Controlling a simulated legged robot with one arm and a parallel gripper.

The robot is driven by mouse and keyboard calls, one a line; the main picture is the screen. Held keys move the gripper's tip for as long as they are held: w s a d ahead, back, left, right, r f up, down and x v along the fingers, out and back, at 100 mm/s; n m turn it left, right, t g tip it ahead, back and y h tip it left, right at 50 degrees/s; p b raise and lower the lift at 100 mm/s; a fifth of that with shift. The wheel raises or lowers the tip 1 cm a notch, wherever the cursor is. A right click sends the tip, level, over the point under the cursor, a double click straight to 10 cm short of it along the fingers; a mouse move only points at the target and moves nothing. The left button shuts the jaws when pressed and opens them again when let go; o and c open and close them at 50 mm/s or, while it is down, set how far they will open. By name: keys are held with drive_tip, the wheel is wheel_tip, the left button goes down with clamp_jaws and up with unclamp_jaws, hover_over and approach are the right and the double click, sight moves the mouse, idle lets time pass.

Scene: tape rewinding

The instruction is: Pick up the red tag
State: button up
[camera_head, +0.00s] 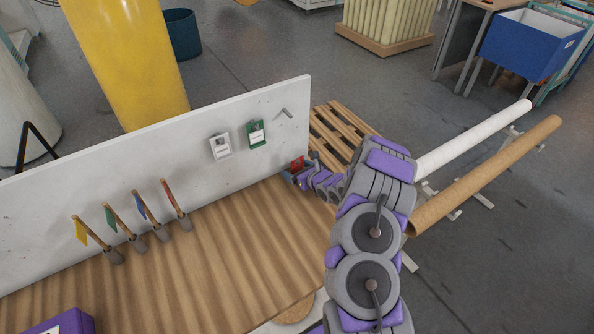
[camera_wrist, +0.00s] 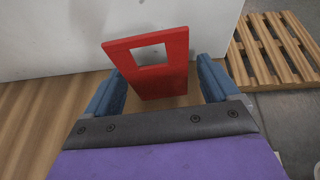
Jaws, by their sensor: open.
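The red tag (camera_wrist: 163,84) is a flat red plate with a rectangular window near its top. In the wrist view it stands upright in front of the white board, between the two blue fingers of my gripper (camera_wrist: 163,88). The jaws are open, with a visible gap at the right finger; contact on the left is hard to tell. In the head view the red tag (camera_head: 297,163) shows small at the right end of the board, beside my gripper (camera_head: 300,172). My arm hides part of that area.
The white board (camera_head: 60,210) stands along the wooden table (camera_head: 215,270). A white tag (camera_head: 219,146) and a green tag (camera_head: 256,134) hang on it, next to an empty peg (camera_head: 285,113). Several angled sticks (camera_head: 175,203) stand at left. A pallet (camera_head: 340,128) lies behind.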

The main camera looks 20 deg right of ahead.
drive_tip(key=c, duration=1.1)
drive_tip(key=shift+r, duration=0.15)
drive_tip(key=shift+r, duration=0.25)
wheel_tip(320, 180, up, 4)
drive_tip(key=shift+f+p, duration=0.25)
drive_tip(key=shift+p, duration=0.4)
drive_tip(key=s+a+p, duration=0.1)
drive_tip(key=s, duration=0.4)
drive_tip(key=s+a+p, duration=0.1)
drive_tip(key=s, duration=0.4)
drive_tip(key=s+a+p, duration=0.1)
drive_tip(key=s+p, duration=0.1)
drive_tip(key=s, duration=0.3)
drive_tip(key=shift+s+a+r, duration=0.3)
drive_tip(key=shift+r, duration=0.1)
